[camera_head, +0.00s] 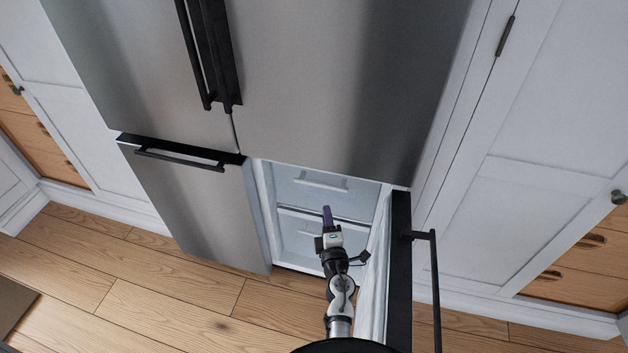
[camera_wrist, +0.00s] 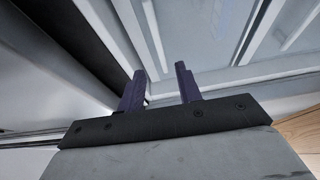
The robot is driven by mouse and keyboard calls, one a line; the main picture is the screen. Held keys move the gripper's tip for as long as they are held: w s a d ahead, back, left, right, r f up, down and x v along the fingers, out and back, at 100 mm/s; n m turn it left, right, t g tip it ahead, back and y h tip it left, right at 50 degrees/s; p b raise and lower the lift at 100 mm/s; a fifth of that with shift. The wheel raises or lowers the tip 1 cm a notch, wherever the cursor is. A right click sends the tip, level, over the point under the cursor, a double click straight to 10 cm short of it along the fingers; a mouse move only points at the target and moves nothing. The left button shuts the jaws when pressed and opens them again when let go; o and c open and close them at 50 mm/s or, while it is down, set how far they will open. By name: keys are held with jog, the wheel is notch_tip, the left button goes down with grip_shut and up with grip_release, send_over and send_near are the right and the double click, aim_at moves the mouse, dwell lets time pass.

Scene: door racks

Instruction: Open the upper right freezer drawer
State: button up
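The upper right freezer drawer (camera_head: 290,188) is a pale, translucent front with a wide raised handle (camera_head: 322,181), inside the right freezer compartment. It appears pushed in. A similar lower drawer (camera_head: 296,226) is beneath it. My gripper (camera_head: 327,213) is in front of the compartment, its purple fingers overlapping the drawers in the head view. In the wrist view the two fingers (camera_wrist: 160,82) stand apart with nothing between them. Pale ridged panels fill the upper right there. Whether the fingers touch a drawer is unclear.
The right freezer door (camera_head: 401,270) stands open just right of my arm, with its black handle (camera_head: 435,285) outward. The left freezer door (camera_head: 195,205) and the upper fridge doors (camera_head: 330,70) are shut. White cabinets flank the fridge. Wooden floor (camera_head: 150,280) is clear at left.

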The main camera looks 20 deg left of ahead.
aim_at(321, 187)
jog(key=x, duration=1.3)
jog(key=shift+r+b, duration=0.1)
jog(key=shift+b, duration=0.2)
jog(key=shift+s, duration=0.1)
grip_shut()
